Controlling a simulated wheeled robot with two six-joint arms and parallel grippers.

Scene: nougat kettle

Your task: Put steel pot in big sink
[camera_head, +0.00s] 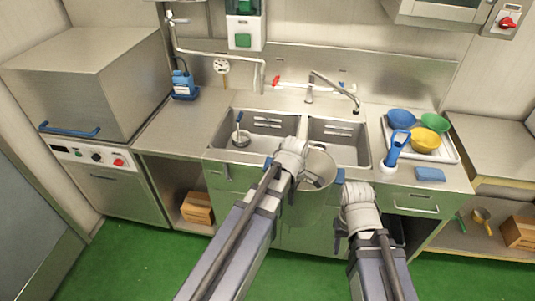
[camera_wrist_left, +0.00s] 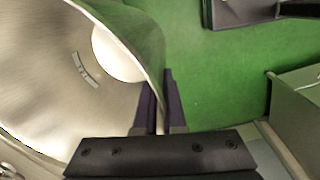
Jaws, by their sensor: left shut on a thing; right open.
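The steel pot (camera_head: 313,197) hangs in front of the sink counter in the head view, with its open top facing up. My left gripper (camera_head: 297,163) is shut on the pot's rim. In the left wrist view the rim of the pot (camera_wrist_left: 110,110) sits between the fingers of my left gripper (camera_wrist_left: 160,115), and the pot's inside shows a scale mark.
A faucet (camera_head: 335,90) rises behind the basins. A tray (camera_head: 450,152) with several coloured bowls, a blue-handled brush (camera_head: 393,150) and a blue sponge (camera_head: 430,174) lie right of the sink. A ladle-like tool (camera_head: 240,135) stands in the left basin. A blue bottle (camera_head: 183,82) stands further left.

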